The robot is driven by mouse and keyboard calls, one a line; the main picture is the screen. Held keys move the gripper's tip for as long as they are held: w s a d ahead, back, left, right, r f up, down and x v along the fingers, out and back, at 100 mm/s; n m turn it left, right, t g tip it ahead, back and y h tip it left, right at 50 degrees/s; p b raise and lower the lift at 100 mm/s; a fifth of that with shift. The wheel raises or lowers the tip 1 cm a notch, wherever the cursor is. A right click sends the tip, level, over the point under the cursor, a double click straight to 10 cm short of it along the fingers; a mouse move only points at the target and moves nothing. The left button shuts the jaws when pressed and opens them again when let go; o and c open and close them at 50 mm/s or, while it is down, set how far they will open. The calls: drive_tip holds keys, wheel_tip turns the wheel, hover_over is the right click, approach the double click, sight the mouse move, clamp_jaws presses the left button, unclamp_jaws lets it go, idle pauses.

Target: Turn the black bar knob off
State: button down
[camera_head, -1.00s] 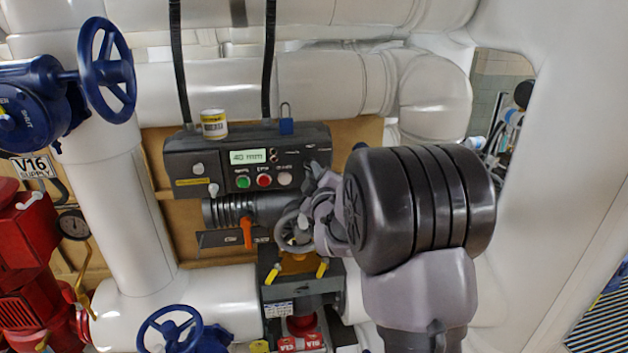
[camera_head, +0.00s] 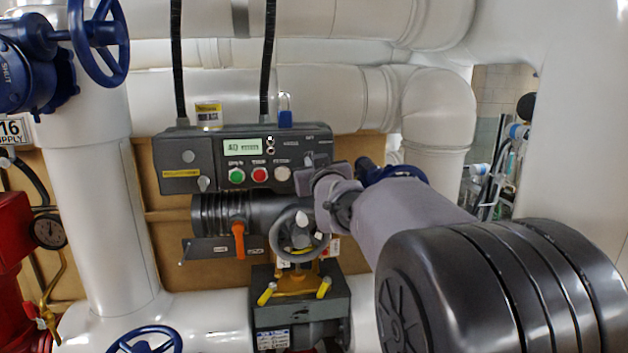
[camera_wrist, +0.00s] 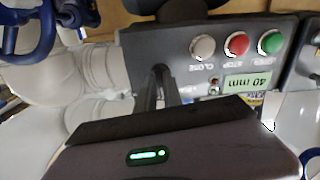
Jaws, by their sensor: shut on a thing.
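The black bar knob (camera_head: 309,160) is at the right end of the dark control box (camera_head: 180,158), mostly covered by my gripper in the head view. My gripper (camera_wrist: 162,80) reaches the box face in the wrist view, its two fingers close together around the knob. The fingers hide most of the knob, so its exact angle cannot be told. In the head view my gripper (camera_head: 306,180) comes in from the right, at the knob's lower edge.
Green (camera_head: 236,176), red (camera_head: 260,174) and pale (camera_head: 282,173) buttons sit left of the knob, under a display (camera_head: 242,146). A handwheel (camera_head: 299,235) and orange lever (camera_head: 238,240) are below. White pipes surround the box.

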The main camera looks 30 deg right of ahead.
drive_tip(key=shift+m+b, duration=0.6)
drive_tip(key=c, duration=1.5)
unclamp_jaws()
drive_tip(key=b+v, duration=0.1)
drive_tip(key=v, duration=1.6)
drive_tip(key=shift+s+r, duration=0.1)
drive_tip(key=shift+s, duration=0.15)
